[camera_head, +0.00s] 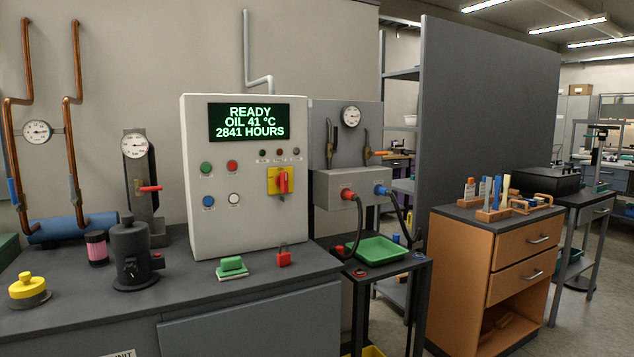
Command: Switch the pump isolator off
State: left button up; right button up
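A red rotary isolator handle (283,180) sits on a yellow plate (272,187) at the lower right of a light grey control cabinet (240,222). The handle looks upright. The cabinet's display (249,122) is lit and reads "READY, OIL 41 °C, 2841 HOURS". A red padlock (284,259) stands on the bench in front of the cabinet, apart from the isolator. Neither of my grippers is in view.
Left on the grey bench (215,290) are a black pump-like unit (131,258), a yellow-topped item (28,288) and a gauge stand (137,180). A green block (232,266) lies before the cabinet. Right are a hose box (350,188), a green tray (382,250) and a drawer unit (480,275).

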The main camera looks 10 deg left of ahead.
aim_at(281, 180)
jog(key=z, duration=0.45)
jog(key=i, duration=1.6)
jog(key=u, duration=1)
